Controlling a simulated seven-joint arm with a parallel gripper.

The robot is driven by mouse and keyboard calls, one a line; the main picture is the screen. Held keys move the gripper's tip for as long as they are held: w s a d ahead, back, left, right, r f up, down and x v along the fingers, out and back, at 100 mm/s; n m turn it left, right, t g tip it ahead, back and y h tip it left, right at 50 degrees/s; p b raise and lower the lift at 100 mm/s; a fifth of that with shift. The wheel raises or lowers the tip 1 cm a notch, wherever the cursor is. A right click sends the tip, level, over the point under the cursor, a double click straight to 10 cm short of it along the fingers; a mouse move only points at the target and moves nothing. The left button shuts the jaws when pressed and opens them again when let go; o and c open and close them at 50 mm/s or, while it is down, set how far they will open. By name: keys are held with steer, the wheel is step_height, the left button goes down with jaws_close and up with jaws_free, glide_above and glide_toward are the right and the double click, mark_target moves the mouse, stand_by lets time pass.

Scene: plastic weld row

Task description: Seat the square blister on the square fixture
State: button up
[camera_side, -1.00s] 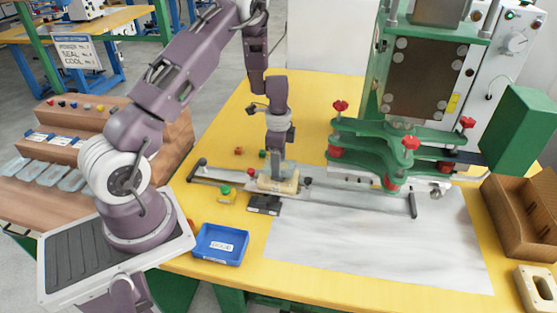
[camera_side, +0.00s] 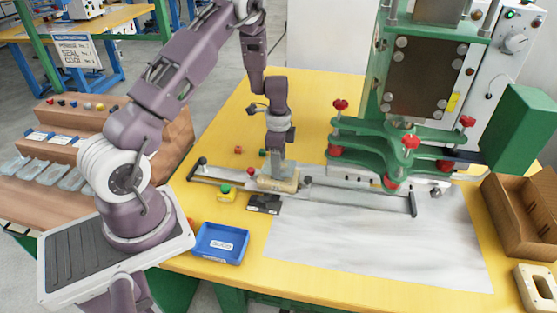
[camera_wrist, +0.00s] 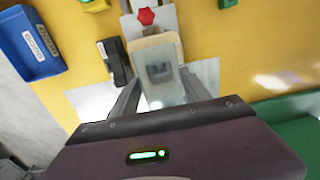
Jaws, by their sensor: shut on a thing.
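The square blister (camera_wrist: 162,84) is a clear, see-through part held between my gripper's two fingers. The tan square fixture (camera_side: 278,185) sits on the rail plate near the middle of the yellow table; it also shows in the wrist view (camera_wrist: 147,47) behind the clear blister. My gripper (camera_side: 273,174) points down over the fixture, very close to its top. In the wrist view my gripper (camera_wrist: 158,98) is shut on the blister, which overlaps the fixture. I cannot tell whether the blister sits fully in place, and its lower edge is hidden.
A green press with red knobs (camera_side: 400,150) stands to the right of the fixture. A blue tray (camera_side: 221,243) stands front left. The pale mat (camera_side: 370,240) is clear.

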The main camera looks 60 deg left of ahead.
steer(key=shift+f, duration=1.2)
steer(key=o, duration=1.1)
steer(key=c, duration=0.4)
step_height(320, 180, up, 7)
